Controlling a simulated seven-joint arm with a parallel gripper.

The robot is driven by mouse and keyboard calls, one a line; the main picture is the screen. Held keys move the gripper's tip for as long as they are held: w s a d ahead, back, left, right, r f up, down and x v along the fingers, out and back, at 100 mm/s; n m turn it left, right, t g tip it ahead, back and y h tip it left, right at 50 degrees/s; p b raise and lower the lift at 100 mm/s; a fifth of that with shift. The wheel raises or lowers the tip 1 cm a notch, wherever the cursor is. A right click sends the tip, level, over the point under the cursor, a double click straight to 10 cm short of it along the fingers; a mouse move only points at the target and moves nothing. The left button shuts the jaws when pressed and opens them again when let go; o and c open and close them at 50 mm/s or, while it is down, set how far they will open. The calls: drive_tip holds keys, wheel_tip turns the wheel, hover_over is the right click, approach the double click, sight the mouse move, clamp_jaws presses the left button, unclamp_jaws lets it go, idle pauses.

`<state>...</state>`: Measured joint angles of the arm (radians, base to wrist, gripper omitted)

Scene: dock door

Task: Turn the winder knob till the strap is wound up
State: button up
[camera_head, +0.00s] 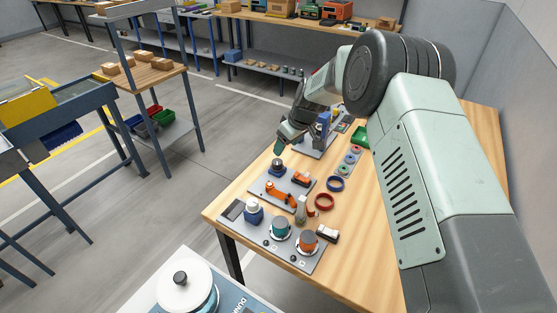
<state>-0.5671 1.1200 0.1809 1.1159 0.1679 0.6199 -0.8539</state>
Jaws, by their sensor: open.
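My gripper (280,147) is open at the end of the pale green arm, over the far left edge of the wooden table. It looks empty. Just below its fingertips in the picture is a dark round knob (277,164) on the middle grey plate (262,186); a gap or contact cannot be told. An upright blue fixture (323,125) stands on the rear grey plate (318,148), right of my gripper and partly hidden by the arm. I cannot tell for sure which part is the winder knob, and no strap can be made out.
A front plate (290,257) holds teal and orange knobs. A white lidded pot (183,286) is at the bottom. Grey floor lies left.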

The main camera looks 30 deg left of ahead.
sight(277, 162)
drive_tip(key=x, duration=0.9)
drive_tip(key=shift+a+f, duration=0.1)
drive_tip(key=shift+f, duration=0.2)
drive_tip(key=c, duration=1.1)
drive_tip(key=shift+o, duration=0.2)
drive_tip(key=shift+m, duration=0.4)
drive_tip(key=m+t, duration=0.1)
drive_tip(key=m, duration=0.1)
drive_tip(key=m+t+h, duration=0.1)
drive_tip(key=m, duration=0.2)
drive_tip(key=shift+s+a+m, duration=0.1)
drive_tip(key=shift+s+m, duration=0.15)
drive_tip(key=shift+m, duration=0.05)
drive_tip(key=m+h, duration=0.1)
drive_tip(key=m, duration=0.2)
drive_tip(key=m+t+h, duration=0.1)
drive_tip(key=m, duration=0.2)
drive_tip(key=shift+a, duration=0.1)
drive_tip(key=shift+m, duration=0.3)
